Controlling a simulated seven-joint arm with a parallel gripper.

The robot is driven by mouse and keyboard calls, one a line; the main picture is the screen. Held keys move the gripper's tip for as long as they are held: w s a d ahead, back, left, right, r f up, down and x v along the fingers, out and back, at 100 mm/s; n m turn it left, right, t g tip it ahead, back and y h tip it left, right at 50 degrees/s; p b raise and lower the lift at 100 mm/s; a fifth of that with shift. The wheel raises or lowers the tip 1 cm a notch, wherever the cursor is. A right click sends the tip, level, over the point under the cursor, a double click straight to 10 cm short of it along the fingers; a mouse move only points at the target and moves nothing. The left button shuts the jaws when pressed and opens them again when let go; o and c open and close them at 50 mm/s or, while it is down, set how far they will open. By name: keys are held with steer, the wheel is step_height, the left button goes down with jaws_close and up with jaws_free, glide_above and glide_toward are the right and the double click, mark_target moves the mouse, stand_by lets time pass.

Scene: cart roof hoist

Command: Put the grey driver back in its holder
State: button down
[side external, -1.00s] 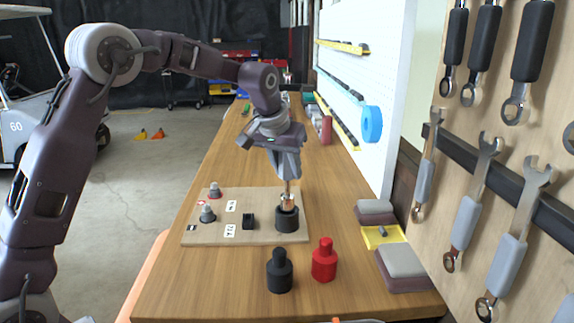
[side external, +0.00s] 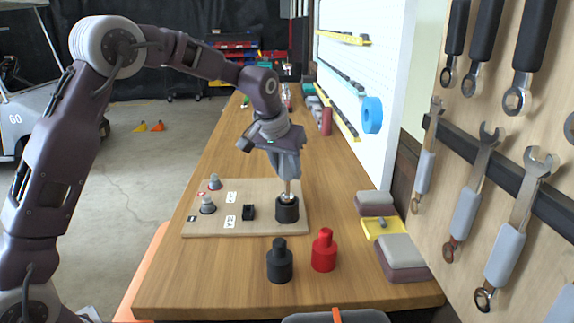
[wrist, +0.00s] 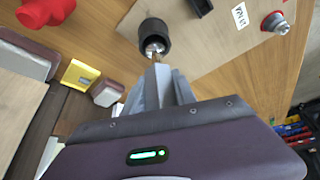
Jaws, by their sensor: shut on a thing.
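My gripper (side external: 287,176) is shut on the grey driver, whose handle is mostly hidden between the grey fingers. The driver's metal shaft (side external: 288,188) points down, close to upright, below the fingertips. Its silver lower end is at the mouth of a black round holder (side external: 287,211) on the wooden board. The wrist view shows the silver end within the outline of the black holder's opening (wrist: 154,30); how deep it sits cannot be told. My gripper (wrist: 160,72) is just above the holder there.
The board (side external: 215,228) also carries a black block (side external: 248,212) and two knobs with grey caps. A black bottle-shaped piece (side external: 280,262) and a red one (side external: 324,251) stand in front. A yellow tray (side external: 383,228) and stacked pads (side external: 401,258) lie right, near the tool wall.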

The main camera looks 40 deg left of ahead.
mark_target(283, 164)
steer(key=shift+f, duration=1.15)
steer(key=c, duration=0.9)
jaws_free()
steer(key=shift+f, duration=0.1)
steer(key=v, duration=0.7)
steer(key=s+d+r+m+h, duration=0.1)
steer(key=s+d+r, duration=0.15)
steer(key=s, duration=0.95)
steer(key=s+d+r+m, duration=0.1)
steer(key=s+r, duration=0.3)
steer(key=s, duration=0.8)
steer(key=shift+m+t, duration=0.3)
steer(key=shift+m, duration=0.2)
steer(key=s+f, duration=0.1)
steer(key=s, duration=0.2)
steer(key=s+d+f, duration=0.1)
steer(key=s+f, duration=0.1)
steer(key=s, duration=0.2)
steer(key=s+f, duration=0.2)
steer(key=s, duration=0.2)
steer(key=shift+d, duration=0.4)
